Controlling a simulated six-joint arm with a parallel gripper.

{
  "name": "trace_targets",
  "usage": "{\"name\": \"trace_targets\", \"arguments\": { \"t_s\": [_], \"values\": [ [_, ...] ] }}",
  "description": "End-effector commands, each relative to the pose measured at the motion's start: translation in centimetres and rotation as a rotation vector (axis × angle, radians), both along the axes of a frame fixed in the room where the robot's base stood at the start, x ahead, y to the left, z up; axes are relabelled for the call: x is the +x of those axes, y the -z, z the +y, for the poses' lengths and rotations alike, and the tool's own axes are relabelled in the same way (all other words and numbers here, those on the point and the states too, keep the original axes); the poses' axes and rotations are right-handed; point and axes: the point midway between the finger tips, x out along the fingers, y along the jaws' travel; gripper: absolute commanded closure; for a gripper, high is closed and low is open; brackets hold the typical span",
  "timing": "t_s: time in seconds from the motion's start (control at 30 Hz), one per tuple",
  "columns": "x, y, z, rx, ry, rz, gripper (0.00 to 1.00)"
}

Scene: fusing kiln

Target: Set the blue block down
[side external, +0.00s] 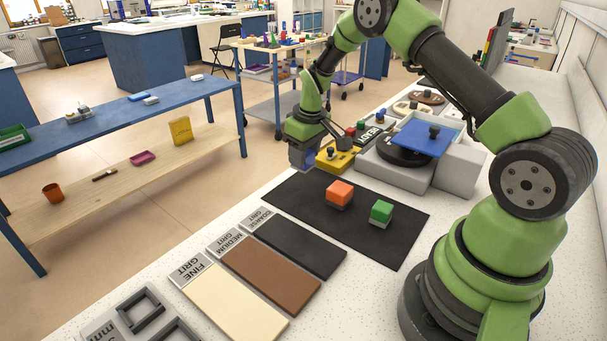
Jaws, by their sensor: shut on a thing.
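My gripper (304,146) is low at the far left edge of the counter, at the upper left of the black mat (290,195). It is shut on the blue block (301,159), which shows as a small dark blue shape below it. The fingers and part of the block are hard to make out, and I cannot tell whether the block touches the counter. An orange block (340,192) and a green block (381,211) rest on the mat, apart from each other.
A yellow piece with a dark knob (335,158) stands just right of my gripper. Beyond it is a grey unit with a black disc and a blue plate (425,138). Grit boards (270,273) lie in front of the mat. The mat's left part is clear.

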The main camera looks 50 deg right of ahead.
Motion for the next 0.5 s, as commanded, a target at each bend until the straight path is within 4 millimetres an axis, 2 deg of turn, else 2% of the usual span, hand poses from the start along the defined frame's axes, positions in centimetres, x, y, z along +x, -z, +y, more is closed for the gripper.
{"name": "trace_targets", "arguments": {
  "t_s": [0.3,0.5],
  "values": [
    [0.0,4.2,0.1,0.001,-0.001,0.0,0.79],
    [0.1,5.0,0.0,0.0,-0.001,-0.004,0.79]
  ]
}}
